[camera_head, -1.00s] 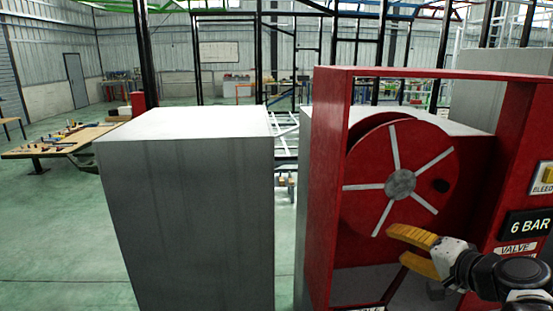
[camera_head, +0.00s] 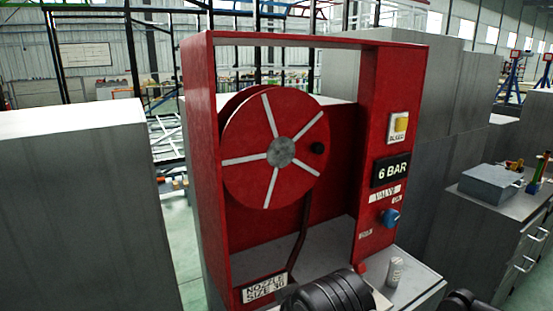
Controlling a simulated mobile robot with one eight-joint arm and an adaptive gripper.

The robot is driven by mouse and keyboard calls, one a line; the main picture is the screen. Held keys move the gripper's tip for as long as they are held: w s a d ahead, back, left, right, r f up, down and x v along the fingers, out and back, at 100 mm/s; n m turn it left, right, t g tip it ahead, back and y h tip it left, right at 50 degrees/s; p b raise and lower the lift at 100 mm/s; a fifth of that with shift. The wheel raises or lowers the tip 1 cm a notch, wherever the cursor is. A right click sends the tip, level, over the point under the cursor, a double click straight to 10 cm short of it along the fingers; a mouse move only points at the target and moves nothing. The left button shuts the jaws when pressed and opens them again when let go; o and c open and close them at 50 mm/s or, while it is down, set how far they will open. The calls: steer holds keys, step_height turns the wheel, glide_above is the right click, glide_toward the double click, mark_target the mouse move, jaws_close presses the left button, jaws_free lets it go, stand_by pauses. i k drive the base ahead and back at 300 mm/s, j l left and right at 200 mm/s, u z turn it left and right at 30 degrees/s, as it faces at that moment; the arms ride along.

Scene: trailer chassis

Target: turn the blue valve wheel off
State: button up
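The blue valve wheel (camera_head: 389,217) is small and sits low on the right-hand panel of the red hose cabinet (camera_head: 392,75). It is under the VALVE label (camera_head: 384,193) and the 6 BAR display (camera_head: 391,170). Small plates with unreadable lettering sit beside it, one upper right and one lower left. Its exact angle is too small to tell. My gripper is not in view; only dark parts, apparently of my arm, show at the bottom edge, below the valve.
A red hose reel (camera_head: 250,135) fills the cabinet's left part. A yellow BLEED button (camera_head: 401,124) is above the display. A pale cylinder (camera_head: 395,271) stands on the ledge below the valve. Grey blocks stand left (camera_head: 80,200) and behind right. A grey case (camera_head: 490,184) lies on the right bench.

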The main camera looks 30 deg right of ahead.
mark_target(389, 219)
steer(key=z, duration=1.5)
